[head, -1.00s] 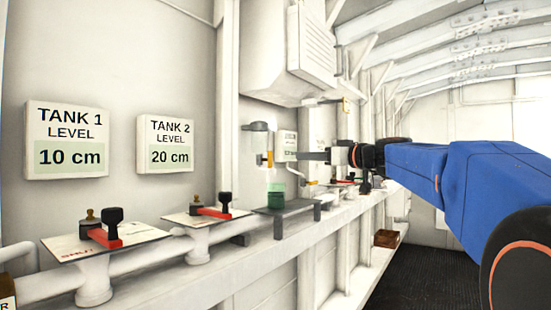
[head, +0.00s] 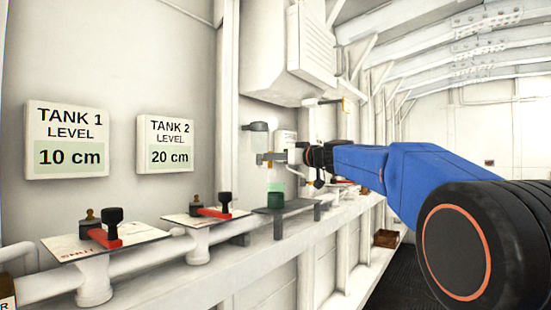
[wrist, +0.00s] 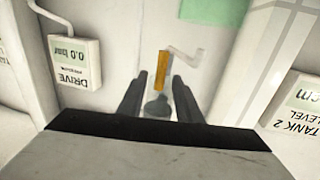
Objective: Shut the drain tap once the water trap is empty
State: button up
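The water trap (head: 257,140), a grey bowl, hangs on the wall; its water level is too small to tell. In the wrist view, which is upside down, the bowl (wrist: 157,107) shows between my fingers. The orange drain tap lever (wrist: 162,70) runs in line with the bowl, beside a white bent spout (wrist: 186,56). My gripper (wrist: 158,82) is open, its fingers apart on either side of the lever in the picture, with no visible contact. In the head view my gripper (head: 264,159) is just below the bowl and hides most of the lever. A jar (head: 276,187) with green liquid stands beneath.
The jar stands on a dark shelf (head: 290,207). Two red-handled valves (head: 105,238) sit on the pipe ledge at left. A gauge box marked DRIVE (wrist: 75,62) is close beside my gripper. A white cabinet (head: 275,60) overhangs above.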

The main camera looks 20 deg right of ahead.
jog(key=shift+w+a, duration=0.1)
jog(key=shift+w, duration=0.15)
grip_shut()
